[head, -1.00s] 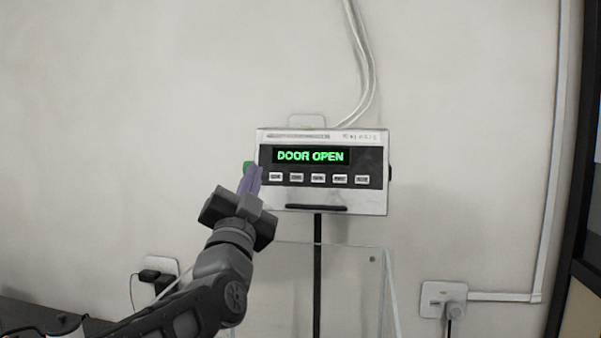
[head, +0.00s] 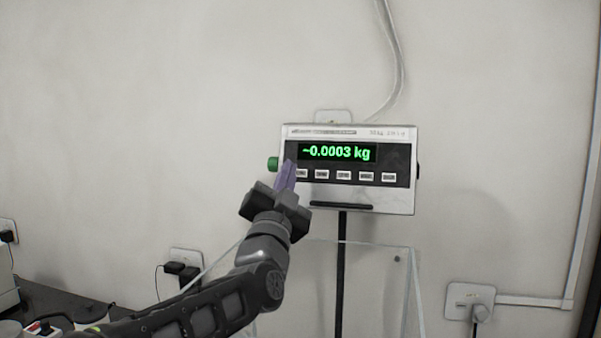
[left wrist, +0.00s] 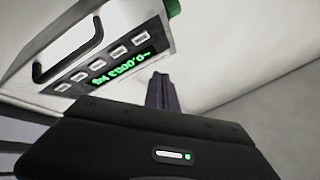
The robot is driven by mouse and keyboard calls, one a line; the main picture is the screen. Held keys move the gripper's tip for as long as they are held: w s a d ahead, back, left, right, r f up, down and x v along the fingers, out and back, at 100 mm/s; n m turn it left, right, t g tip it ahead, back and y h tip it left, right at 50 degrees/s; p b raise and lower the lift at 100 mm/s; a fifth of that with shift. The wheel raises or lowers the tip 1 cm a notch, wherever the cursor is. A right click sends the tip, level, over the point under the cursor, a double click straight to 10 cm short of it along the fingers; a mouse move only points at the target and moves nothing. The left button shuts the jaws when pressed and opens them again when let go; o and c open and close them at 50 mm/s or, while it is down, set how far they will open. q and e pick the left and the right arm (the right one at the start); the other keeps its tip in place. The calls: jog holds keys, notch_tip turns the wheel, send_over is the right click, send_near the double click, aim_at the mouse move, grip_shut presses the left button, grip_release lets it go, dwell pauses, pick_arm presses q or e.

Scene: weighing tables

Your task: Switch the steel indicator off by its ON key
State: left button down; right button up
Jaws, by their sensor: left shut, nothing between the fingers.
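The steel indicator (head: 403,201) stands on a dark post, its green display (head: 337,153) lit and reading "-0.0003 kg". A row of several white keys (head: 343,175) runs below the display; their labels are too small to read. My left gripper (head: 288,168) is shut and empty, its purple fingers in front of the panel's left end, partly over the leftmost key. In the left wrist view the indicator (left wrist: 140,22) appears upside down, and the shut fingers (left wrist: 161,85) point up beside its display end. I cannot tell whether the fingertips touch the panel. My right gripper is not in view.
A green knob (head: 272,163) sticks out at the indicator's left side. A clear panelled case (head: 375,290) stands below it. Wall sockets (head: 470,301) are at the lower right, and a dark bench with items (head: 50,328) is at the lower left.

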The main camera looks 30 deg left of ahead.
aim_at(301, 173)
pick_arm(q)
jog(key=shift+w+a+f, duration=0.25)
jog(key=shift+w+a, duration=0.05)
jog(key=shift+w, duration=0.5)
jog(key=shift+w+a+f, duration=0.2)
jog(key=shift+w+a, duration=0.1)
jog(key=shift+w, duration=0.55)
jog(key=shift+w+a+f, duration=0.25)
jog(key=shift+w+a, duration=0.05)
jog(key=shift+w, duration=0.5)
jog(key=shift+w+a+f+b, duration=0.1)
jog(key=shift+w+b, duration=0.2)
jog(key=shift+w, duration=0.05)
jog(key=shift+w+a+f, duration=0.1)
jog(key=shift+w, duration=0.25)
dwell(0.8)
jog(key=shift+s, duration=0.15)
jog(key=shift+s+d+r+b, duration=0.2)
jog(key=shift+s+d+b, duration=0.05)
jog(key=shift+s+b, duration=0.35)
